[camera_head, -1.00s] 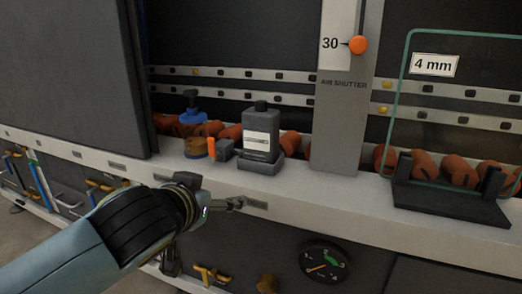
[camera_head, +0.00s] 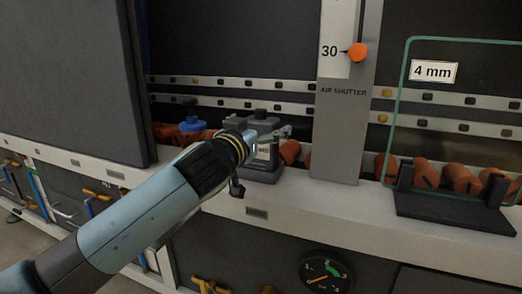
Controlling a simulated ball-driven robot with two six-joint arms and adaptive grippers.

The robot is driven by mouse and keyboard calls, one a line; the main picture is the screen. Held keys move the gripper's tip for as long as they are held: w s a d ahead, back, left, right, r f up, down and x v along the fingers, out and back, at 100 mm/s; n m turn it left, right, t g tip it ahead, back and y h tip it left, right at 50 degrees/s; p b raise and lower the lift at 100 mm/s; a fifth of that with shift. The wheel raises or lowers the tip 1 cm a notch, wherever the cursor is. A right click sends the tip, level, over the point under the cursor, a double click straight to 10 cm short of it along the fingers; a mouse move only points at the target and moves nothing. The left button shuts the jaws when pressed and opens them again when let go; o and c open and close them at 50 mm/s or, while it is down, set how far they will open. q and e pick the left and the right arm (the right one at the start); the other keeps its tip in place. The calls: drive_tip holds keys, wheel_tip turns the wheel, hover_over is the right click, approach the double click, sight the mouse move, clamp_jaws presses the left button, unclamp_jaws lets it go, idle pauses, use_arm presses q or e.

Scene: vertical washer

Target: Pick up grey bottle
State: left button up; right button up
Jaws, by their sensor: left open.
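The grey bottle (camera_head: 266,153) has a dark cap and a pale label and stands in a shallow grey holder (camera_head: 264,172) on the white ledge. My left gripper (camera_head: 272,133) is open and reaches in from the left at the bottle's upper part. Its wrist and fingers hide the left side and part of the top of the bottle. I cannot tell whether the fingers touch it. My right gripper is not in view.
A glass pane in a black stand (camera_head: 453,208) is farther right. Orange rollers (camera_head: 425,172) line the back.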

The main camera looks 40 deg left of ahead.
use_arm(q)
drive_tip(key=shift+x, duration=0.8)
drive_tip(key=shift+s, duration=0.1)
drive_tip(key=c, duration=1.7)
